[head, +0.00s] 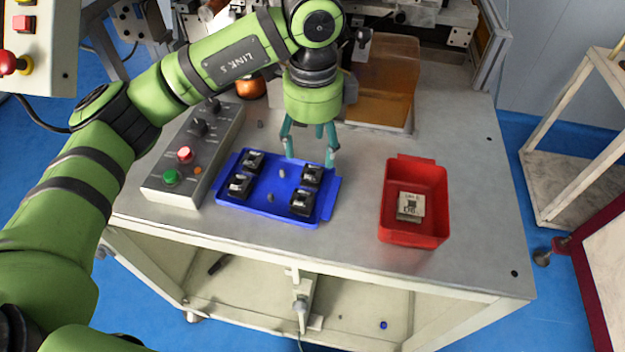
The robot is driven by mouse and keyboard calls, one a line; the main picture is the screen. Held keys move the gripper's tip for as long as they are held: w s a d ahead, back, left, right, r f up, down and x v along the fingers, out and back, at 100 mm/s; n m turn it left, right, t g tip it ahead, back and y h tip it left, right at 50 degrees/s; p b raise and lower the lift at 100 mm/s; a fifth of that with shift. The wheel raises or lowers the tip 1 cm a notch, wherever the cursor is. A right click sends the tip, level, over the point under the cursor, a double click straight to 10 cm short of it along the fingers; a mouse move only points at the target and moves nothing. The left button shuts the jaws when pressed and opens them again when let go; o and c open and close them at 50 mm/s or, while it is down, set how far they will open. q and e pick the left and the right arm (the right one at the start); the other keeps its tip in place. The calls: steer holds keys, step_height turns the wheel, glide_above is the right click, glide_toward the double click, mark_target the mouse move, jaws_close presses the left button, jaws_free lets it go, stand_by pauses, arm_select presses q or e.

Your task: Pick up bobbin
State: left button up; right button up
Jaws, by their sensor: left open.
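Several small black bobbins with pale metallic parts sit apart in a blue tray (240,207) on the grey table. One is at the back left (253,161), one at the front left (239,186), one at the back right (312,175) and one at the front right (302,201). My left gripper (310,160) points down over the tray's back right edge, its teal fingers spread and nothing between them. The back right bobbin lies just in front of the fingers; I cannot tell the height between them. My right gripper is not in view.
A red bin (432,238) to the right holds a pale block with a dark centre (411,206). A grey button box (217,140) stands left of the tray. An amber cover (392,75) and the machine are behind. The table between tray and bin is clear.

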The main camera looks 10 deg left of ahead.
mark_target(312, 169)
arm_select(q)
steer(key=f+p, duration=0.1)
steer(key=f, duration=0.2)
steer(key=f+p, duration=0.1)
steer(key=f, duration=0.1)
steer(key=shift+s+f+p, duration=0.15)
steer(key=shift+s+p, duration=0.15)
steer(key=shift+p, duration=0.05)
steer(key=shift+w+f, duration=0.1)
steer(key=shift+f, duration=0.4)
steer(key=c, duration=0.7)
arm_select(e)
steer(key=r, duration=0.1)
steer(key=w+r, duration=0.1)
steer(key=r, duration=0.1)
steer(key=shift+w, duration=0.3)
